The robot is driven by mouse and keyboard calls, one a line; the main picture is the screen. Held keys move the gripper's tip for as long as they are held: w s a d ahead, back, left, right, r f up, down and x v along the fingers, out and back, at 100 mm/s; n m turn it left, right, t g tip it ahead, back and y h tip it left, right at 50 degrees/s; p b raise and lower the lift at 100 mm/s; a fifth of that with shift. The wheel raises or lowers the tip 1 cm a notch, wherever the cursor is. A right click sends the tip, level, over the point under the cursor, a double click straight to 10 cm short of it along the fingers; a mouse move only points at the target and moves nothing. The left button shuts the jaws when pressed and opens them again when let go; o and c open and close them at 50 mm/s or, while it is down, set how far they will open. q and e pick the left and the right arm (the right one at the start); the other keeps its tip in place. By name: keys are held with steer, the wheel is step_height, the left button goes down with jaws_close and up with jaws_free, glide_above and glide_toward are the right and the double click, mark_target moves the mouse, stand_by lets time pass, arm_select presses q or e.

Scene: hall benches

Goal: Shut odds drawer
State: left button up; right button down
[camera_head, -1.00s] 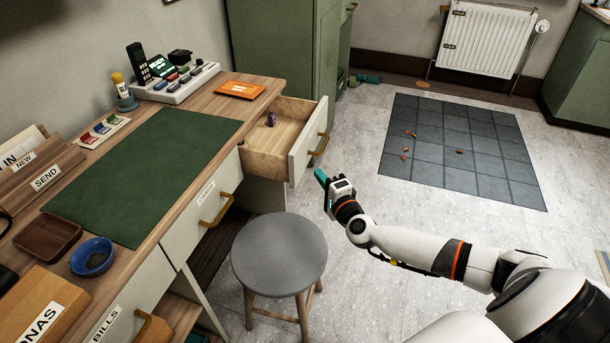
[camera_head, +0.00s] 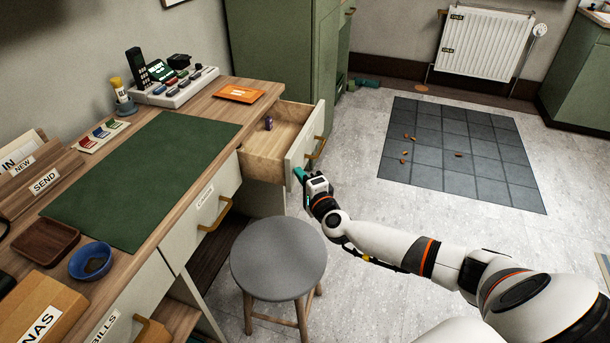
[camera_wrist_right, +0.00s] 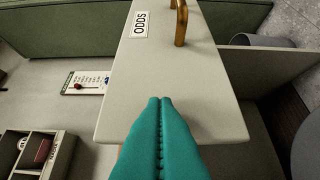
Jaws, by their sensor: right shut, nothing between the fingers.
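The odds drawer (camera_head: 297,155) stands partly open at the far right end of the desk, with a small purple item (camera_head: 268,123) inside. Its pale front with the ODDS label (camera_wrist_right: 141,24) and brass handle (camera_wrist_right: 181,22) fills the middle of the right wrist view. The handle (camera_head: 316,147) also shows in the head view. My right gripper (camera_head: 298,173) is shut and empty. Its teal fingertips (camera_wrist_right: 160,100) appear to touch the drawer front, at the end nearer the stool and away from the handle. My left gripper is not in view.
The desk (camera_head: 222,104) holds a green mat, phone and trays. A green cabinet (camera_head: 285,50) stands behind the drawer. The floor right of the drawer is open, with a dark tiled mat (camera_head: 460,185).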

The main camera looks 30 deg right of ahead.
mark_target(247, 160)
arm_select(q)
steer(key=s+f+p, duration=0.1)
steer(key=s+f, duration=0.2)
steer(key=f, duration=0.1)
arm_select(e)
steer(key=w+a, duration=0.4)
steer(key=shift+w+a+r, duration=0.1)
steer(key=shift+w, duration=0.3)
steer(key=w+a, duration=0.2)
steer(key=shift+w+a, duration=0.25)
steer(key=shift+w, duration=0.15)
steer(key=w+a, duration=0.1)
steer(key=w, duration=0.1)
steer(key=w+a+b, duration=0.1)
steer(key=a, duration=0.1)
steer(key=shift+w, duration=0.4)
steer(key=shift+w+a+b, duration=0.2)
steer(key=shift+b, duration=0.1)
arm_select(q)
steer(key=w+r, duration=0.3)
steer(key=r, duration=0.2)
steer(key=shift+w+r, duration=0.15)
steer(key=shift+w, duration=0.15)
arm_select(e)
steer(key=shift+a+r, duration=0.1)
steer(key=shift+r, duration=0.1)
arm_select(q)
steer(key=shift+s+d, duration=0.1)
